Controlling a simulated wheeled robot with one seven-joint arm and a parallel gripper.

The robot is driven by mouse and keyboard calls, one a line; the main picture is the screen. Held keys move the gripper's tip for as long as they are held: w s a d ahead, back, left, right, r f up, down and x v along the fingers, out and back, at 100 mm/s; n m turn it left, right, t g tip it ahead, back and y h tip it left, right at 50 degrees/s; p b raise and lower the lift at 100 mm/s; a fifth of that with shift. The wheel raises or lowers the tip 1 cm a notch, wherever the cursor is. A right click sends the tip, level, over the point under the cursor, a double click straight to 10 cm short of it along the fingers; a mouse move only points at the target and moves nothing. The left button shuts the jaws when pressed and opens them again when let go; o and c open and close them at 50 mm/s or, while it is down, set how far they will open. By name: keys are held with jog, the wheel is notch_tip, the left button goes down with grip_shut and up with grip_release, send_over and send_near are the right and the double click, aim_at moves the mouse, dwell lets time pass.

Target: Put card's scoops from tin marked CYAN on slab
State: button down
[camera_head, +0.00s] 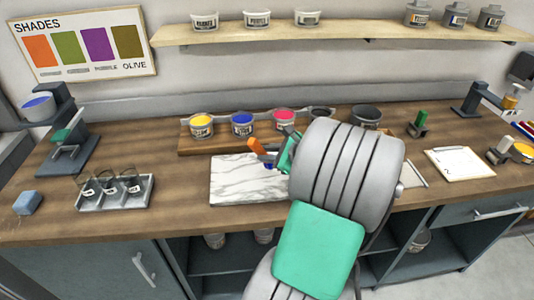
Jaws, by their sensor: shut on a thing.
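My gripper (272,155) is over the right part of the white marble slab (228,185), shut on an orange-handled tool (256,146). A small blue patch (268,166) shows just below it; I cannot tell if it is on the tool or the slab. Behind the slab, a wooden rack holds a yellow tin (201,126), a blue tin (242,124), a pink tin (283,119) and a dark tin (321,113). The tin labels are too small to read. The card (458,163) lies on a clipboard at right, its writing illegible. My arm hides the slab's right side.
A grey pot (366,116) stands behind my arm. The counter between tray and slab is clear.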

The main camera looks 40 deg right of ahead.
jog(key=shift+f, duration=0.9)
jog(key=shift+f+p, duration=0.15)
jog(key=shift+p, duration=1.55)
dwell(2.8)
notch_tip(320, 180, up, 5)
jog(key=p, duration=0.5)
dwell(1.1)
